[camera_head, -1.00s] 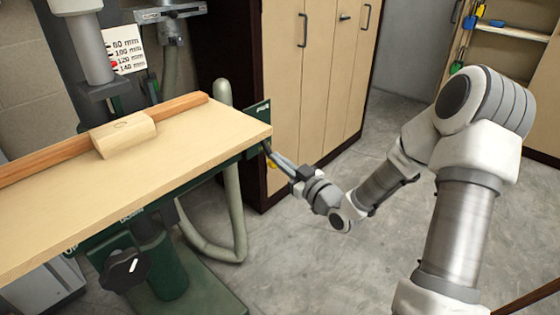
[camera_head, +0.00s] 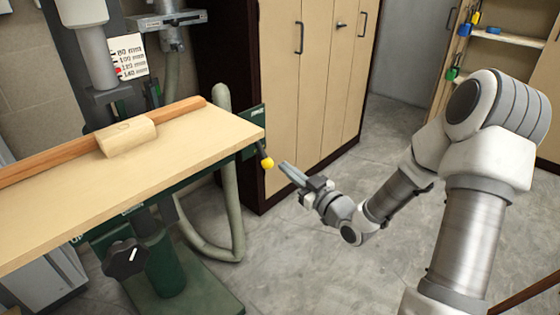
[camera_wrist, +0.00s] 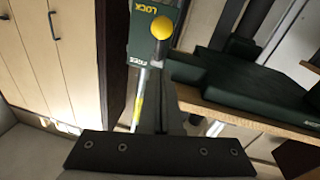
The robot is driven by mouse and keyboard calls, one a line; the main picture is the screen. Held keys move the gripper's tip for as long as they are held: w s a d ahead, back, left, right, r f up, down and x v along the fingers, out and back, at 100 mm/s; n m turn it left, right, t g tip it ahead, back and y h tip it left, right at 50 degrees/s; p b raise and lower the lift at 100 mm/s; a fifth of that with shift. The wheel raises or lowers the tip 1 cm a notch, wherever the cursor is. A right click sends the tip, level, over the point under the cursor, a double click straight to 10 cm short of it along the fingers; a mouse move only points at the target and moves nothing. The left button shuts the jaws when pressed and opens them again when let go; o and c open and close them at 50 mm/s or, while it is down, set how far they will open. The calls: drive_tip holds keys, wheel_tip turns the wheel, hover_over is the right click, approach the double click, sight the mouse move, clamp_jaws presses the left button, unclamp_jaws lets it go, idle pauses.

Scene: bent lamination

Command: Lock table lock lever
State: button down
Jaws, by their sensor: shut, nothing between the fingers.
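The lock lever has a yellow ball knob (camera_head: 267,163) on a short dark arm, at the right end of the machine table, just below the table top. In the wrist view the knob (camera_wrist: 163,27) lies in front of a green plate (camera_wrist: 148,42) with yellow LOCK lettering at its top and a FREE label near its lower edge. The knob appears between the two labels; its exact setting is hard to tell. My gripper (camera_head: 285,167) is shut and empty, just right of the knob, with a small gap and its fingertips pointing toward it.
The wooden table (camera_head: 70,210) carries a fence (camera_head: 40,166) and a wood block (camera_head: 126,136). A black knob (camera_head: 125,258) sits below the table. A tall cabinet (camera_head: 290,90) stands behind the lever. The floor (camera_head: 300,260) around my gripper is clear.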

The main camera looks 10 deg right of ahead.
drive_tip(key=v, duration=0.5)
drive_tip(key=shift+s+d+f, duration=0.2)
drive_tip(key=shift+s+f, duration=0.1)
drive_tip(key=shift+s, duration=0.05)
